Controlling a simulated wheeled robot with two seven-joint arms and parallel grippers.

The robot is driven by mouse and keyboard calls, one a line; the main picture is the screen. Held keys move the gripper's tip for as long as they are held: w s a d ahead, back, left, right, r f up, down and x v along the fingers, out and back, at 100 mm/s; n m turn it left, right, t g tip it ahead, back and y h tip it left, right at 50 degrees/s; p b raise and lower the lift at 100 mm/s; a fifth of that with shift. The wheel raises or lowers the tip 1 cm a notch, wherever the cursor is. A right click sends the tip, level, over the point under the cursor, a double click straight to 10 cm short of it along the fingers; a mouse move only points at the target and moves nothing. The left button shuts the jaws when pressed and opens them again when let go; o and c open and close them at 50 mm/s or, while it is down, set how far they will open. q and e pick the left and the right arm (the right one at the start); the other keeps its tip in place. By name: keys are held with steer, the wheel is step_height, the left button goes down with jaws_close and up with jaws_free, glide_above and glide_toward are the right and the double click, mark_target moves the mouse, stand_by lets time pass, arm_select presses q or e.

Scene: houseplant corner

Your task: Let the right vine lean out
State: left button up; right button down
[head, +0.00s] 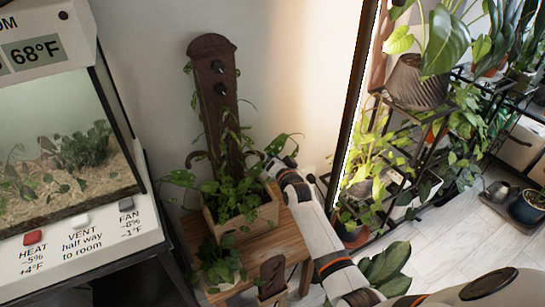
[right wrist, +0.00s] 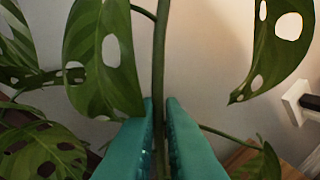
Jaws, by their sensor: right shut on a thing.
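The right vine (head: 285,141) spreads its leaves to the right of the dark wooden board (head: 214,80), above the wooden planter box (head: 243,219). My right gripper (head: 272,167) is at the right side of the plant. In the right wrist view its teal fingers (right wrist: 160,108) are shut on the vine's upright green stem (right wrist: 159,50). Large leaves with holes (right wrist: 104,55) hang on both sides of the stem. The board has two dark pegs (head: 219,78) near its top and curled side hooks lower down. Other vine leaves climb the board's left side. My left gripper is not in view.
The planter stands on a wooden bench (head: 287,236), with a small potted plant (head: 220,268) at its front. A glass terrarium (head: 65,150) with labelled buttons stands at left. A dark-framed mirror or window (head: 352,110) and crowded plant shelves are at right.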

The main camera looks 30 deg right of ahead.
steer(key=c, duration=1.5)
jaws_free()
steer(key=shift+c, duration=0.2)
